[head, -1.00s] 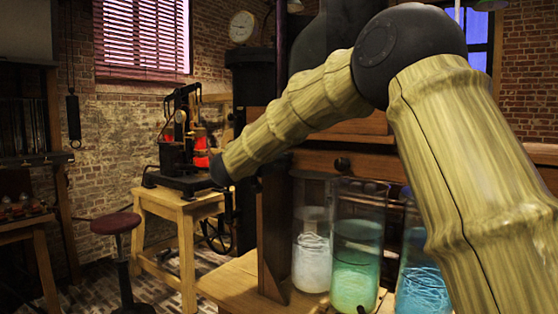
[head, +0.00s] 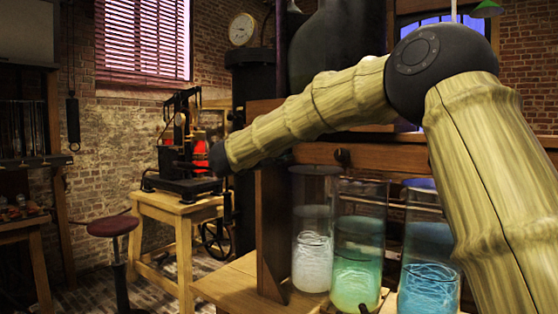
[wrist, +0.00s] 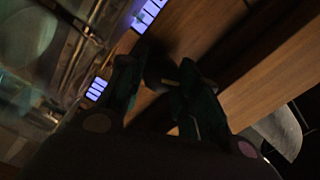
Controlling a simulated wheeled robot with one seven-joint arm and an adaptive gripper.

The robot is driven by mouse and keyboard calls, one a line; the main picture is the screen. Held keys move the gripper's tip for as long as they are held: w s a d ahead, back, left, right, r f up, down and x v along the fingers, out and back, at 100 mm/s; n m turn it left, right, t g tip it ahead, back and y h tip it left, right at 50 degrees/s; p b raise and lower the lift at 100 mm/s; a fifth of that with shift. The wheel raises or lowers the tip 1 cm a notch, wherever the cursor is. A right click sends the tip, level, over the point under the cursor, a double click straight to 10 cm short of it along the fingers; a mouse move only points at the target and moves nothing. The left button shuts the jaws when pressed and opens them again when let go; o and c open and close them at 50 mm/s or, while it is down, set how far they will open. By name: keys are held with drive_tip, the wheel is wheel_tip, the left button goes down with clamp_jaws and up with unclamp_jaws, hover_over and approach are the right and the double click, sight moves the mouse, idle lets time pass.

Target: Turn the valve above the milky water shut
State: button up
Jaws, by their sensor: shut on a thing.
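The jar of milky water (head: 312,262) is the leftmost of three glass jars in the head view, with pale white liquid low in it. A dark knob (head: 343,157) sits on the wooden rail above the jars, near the gap between the milky and green ones. In the wrist view my gripper (wrist: 156,68) is shut on a small dark valve (wrist: 160,76) in front of a wooden board. The dim light hides much of the valve's shape and its angle.
A green jar (head: 357,262) and a blue jar (head: 428,275) stand to the right on the wooden bench (head: 235,288). My arm crosses in front of the rail. A stool (head: 114,225) and a small table (head: 178,208) with a black apparatus stand at left.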

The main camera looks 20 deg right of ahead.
drive_tip(key=shift+d+f+m+b, duration=0.1)
drive_tip(key=shift+f+m+b, duration=0.05)
drive_tip(key=shift+m+b, duration=0.9)
drive_tip(key=shift+f+m+b, duration=0.1)
drive_tip(key=shift+m+b, duration=0.6)
drive_tip(key=shift+m, duration=0.55)
drive_tip(key=o, duration=1)
drive_tip(key=shift+s+d+r, duration=0.1)
drive_tip(key=v, duration=1.2)
